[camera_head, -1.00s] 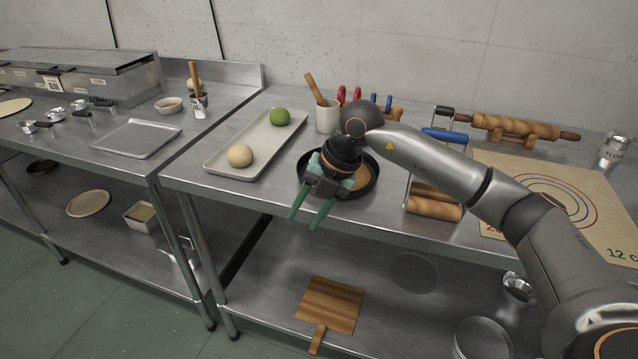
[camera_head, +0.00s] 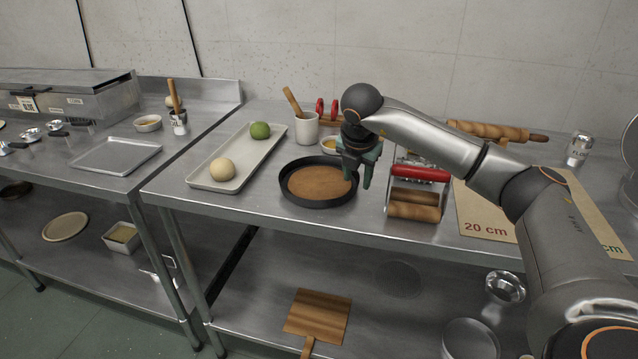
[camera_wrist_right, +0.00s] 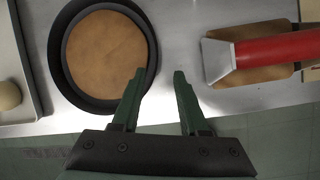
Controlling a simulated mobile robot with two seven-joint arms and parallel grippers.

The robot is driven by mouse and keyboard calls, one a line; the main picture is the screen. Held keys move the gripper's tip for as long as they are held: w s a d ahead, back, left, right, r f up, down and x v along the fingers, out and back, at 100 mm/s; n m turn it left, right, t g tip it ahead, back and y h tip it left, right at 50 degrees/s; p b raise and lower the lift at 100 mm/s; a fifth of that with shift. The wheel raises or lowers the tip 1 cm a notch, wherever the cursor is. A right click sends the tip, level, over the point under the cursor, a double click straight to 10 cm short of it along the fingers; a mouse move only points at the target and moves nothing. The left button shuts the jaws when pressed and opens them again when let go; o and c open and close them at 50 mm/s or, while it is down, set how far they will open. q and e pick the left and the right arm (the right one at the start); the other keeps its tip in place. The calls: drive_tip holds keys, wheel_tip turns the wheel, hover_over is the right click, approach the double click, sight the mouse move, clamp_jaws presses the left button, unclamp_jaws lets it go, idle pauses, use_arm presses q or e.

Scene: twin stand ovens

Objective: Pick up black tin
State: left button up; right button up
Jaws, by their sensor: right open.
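The black tin (camera_head: 292,196) is a round, shallow black pan with a flat brown disc inside, standing on the steel table. It also shows in the right wrist view (camera_wrist_right: 57,62), at the upper left. My right gripper (camera_head: 366,182) has green fingers pointing down and is at the tin's right rim in the head view. In the right wrist view its fingers (camera_wrist_right: 160,75) are apart with nothing held between them. The left finger overlaps the tin's rim in that view; I cannot tell whether it touches. My left gripper is not in view.
A tray (camera_head: 205,183) with a green ball and a pale ball lies left of the tin. A red-handled roller stand (camera_head: 416,190) is close on the right. A white cup (camera_head: 307,129) stands behind. The table's front edge is just before the tin.

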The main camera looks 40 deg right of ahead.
sight(354, 188)
drive_tip(key=x, duration=0.5)
drive_tip(key=shift+w+r, duration=0.15)
drive_tip(key=shift+w, duration=0.15)
clamp_jaws()
drive_tip(key=shift+r, duration=0.1)
idle(0.9)
